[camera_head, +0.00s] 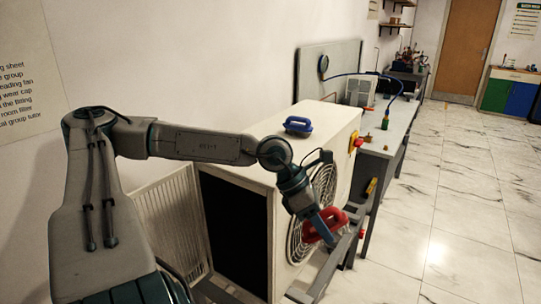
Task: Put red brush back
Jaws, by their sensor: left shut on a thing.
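The red brush (313,231) is in my left gripper (326,228), in front of the round fan grille (298,232) of the white box unit (262,163). The gripper is shut on it, and the fingers hide part of the brush. I cannot tell whether the brush touches the grille or the grey bars beside it. A blue brush (298,124) lies on top of the unit. My right gripper is out of view.
Grey metal bars (337,257) stand close by the held brush. A slatted panel (170,222) stands left of the unit. The tiled floor (450,215) at right is clear.

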